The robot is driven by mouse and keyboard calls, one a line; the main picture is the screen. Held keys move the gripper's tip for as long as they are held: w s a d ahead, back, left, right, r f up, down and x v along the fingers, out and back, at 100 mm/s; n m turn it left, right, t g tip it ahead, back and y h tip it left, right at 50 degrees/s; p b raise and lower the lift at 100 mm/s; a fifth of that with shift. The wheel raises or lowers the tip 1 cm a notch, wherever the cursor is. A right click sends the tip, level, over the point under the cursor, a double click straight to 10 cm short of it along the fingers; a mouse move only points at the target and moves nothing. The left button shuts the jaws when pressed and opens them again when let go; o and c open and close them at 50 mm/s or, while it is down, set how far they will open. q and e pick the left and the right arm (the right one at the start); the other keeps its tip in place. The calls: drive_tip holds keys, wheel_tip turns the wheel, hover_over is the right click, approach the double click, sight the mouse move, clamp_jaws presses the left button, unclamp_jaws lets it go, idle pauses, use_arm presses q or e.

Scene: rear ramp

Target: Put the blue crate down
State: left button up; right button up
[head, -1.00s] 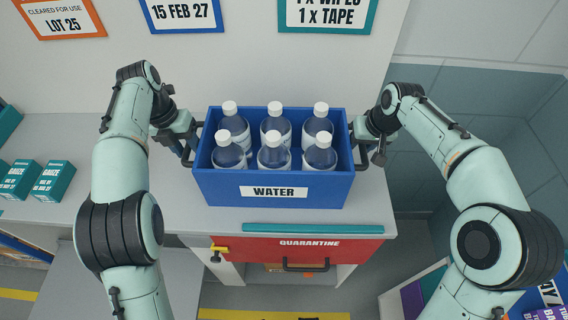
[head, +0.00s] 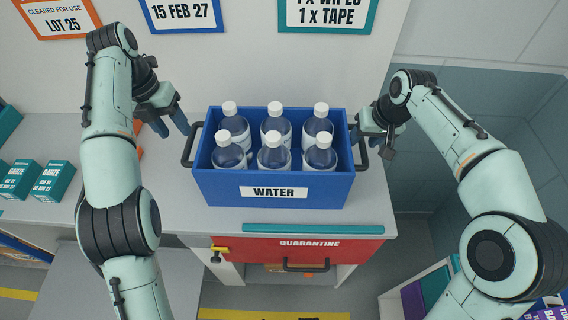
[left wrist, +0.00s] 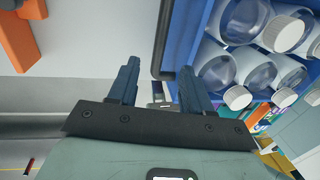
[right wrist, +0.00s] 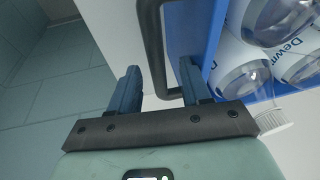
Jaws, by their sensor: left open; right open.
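The blue crate (head: 226,187), labelled WATER, sits upright on the grey counter (head: 110,185) and holds several white-capped water bottles (head: 273,155). It has a dark handle on each side. My right gripper (head: 366,132) is open beside the right handle (head: 361,150). In the right wrist view the handle (right wrist: 153,45) runs just beyond and between its fingertips.
A teal strip (head: 312,228) lies along the counter's front edge, above the red QUARANTINE drawer (head: 350,253). Teal gauze boxes (head: 53,181) stand on the left. An orange object (left wrist: 18,40) lies behind my left gripper. Signs hang on the wall behind.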

drive_tip(key=v, duration=0.8)
drive_tip(key=shift+s+d, duration=0.1)
drive_tip(key=shift+d, duration=0.05)
